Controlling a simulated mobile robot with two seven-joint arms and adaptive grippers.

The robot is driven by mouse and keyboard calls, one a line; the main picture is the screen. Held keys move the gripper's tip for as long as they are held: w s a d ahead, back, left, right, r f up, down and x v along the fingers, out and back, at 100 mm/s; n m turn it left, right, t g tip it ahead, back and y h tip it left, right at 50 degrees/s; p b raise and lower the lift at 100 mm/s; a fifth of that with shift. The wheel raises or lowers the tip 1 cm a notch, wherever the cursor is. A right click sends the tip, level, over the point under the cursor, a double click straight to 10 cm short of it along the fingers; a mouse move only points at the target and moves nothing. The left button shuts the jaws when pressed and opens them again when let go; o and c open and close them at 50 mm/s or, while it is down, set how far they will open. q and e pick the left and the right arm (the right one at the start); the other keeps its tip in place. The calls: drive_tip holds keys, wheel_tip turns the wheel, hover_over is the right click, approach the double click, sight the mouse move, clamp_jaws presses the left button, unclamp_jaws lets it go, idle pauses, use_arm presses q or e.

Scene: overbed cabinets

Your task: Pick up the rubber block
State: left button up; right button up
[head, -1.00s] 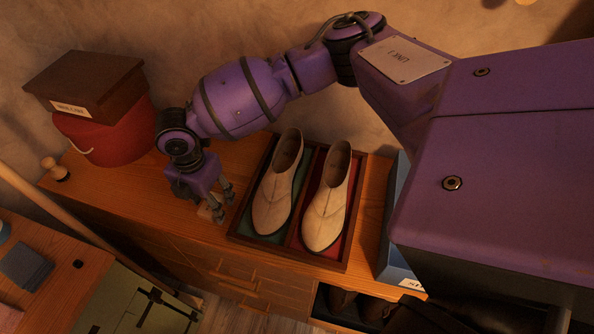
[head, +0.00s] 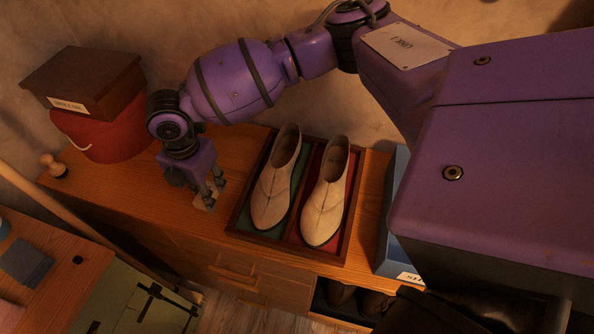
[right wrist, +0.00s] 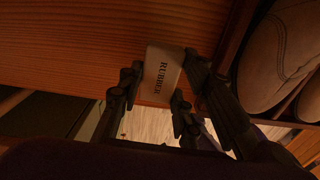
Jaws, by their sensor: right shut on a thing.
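The rubber block (head: 206,197) is a small pale block. In the right wrist view the block (right wrist: 162,72) shows the word RUBBER on its face. My right gripper (head: 207,190) comes down from above, left of the shoe tray, and its fingers are shut on the block. In the right wrist view the fingers of my right gripper (right wrist: 160,88) sit on both sides of the block. The block is over the cabinet top near its front edge; I cannot tell how far it is above the wood. My left gripper is not in view.
A tray (head: 293,243) holding a pair of pale shoes (head: 325,195) stands just right of the gripper. A red round box (head: 115,135) with a brown box (head: 85,80) on it stands at the back left. A wooden stamp (head: 53,166) and a blue box (head: 393,225) also stand there.

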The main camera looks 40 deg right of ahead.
drive_tip(key=s+a+r+p, duration=0.1)
drive_tip(key=s+a+r, duration=0.5)
drive_tip(key=s+r, duration=0.4)
drive_tip(key=shift+s+a, duration=0.4)
drive_tip(key=shift+s, duration=0.7)
